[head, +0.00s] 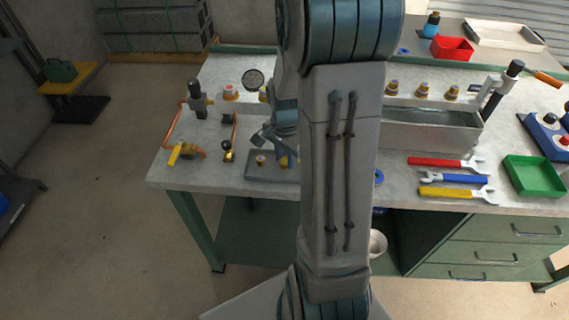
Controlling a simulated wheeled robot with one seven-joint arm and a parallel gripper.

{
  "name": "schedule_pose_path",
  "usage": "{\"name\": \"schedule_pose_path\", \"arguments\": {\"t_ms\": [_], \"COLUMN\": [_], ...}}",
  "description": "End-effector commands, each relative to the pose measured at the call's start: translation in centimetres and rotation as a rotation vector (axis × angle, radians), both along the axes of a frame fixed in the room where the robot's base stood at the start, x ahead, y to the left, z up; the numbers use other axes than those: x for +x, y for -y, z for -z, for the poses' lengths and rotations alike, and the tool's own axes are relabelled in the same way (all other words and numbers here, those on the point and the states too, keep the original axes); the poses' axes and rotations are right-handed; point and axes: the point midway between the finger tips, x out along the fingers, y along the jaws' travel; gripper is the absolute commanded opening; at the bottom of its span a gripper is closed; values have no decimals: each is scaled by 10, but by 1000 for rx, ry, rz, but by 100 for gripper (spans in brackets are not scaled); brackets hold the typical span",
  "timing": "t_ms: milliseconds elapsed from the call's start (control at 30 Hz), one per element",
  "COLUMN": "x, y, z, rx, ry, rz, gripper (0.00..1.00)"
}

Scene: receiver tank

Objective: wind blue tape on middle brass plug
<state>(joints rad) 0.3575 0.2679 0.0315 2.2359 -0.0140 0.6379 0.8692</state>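My gripper (264,138) is over the bench, above and just behind a small grey tray (254,177). My arm covers part of it, and I cannot tell whether its fingers are open or shut. Brass plugs stand in the tray: one at the left (261,160) and another (283,162) partly hidden below my gripper. My arm hides the tray's right side, so I cannot tell which plug is the middle one. A blue ring (379,178), which looks like a tape roll, lies on the bench right of my arm, partly covered by it. A smaller blue ring (403,51) lies at the back.
Several brass fittings (422,90) stand in a row behind a metal trough (430,135). Red, blue and yellow wrenches (455,179) and a green tray (534,175) are at the right. Copper piping with a yellow-handled valve (183,152) and a gauge (253,80) stand at the left.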

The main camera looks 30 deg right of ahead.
Motion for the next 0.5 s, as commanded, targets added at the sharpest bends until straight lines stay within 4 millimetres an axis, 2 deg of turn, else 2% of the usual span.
{"name": "schedule_pose_path", "arguments": {"t_ms": [267, 500], "x": [0, 0], "y": [0, 0], "z": [-4, -32], "rx": [-1, -1], "ry": [1, 1], "rz": [0, 0], "gripper": [0, 0]}}
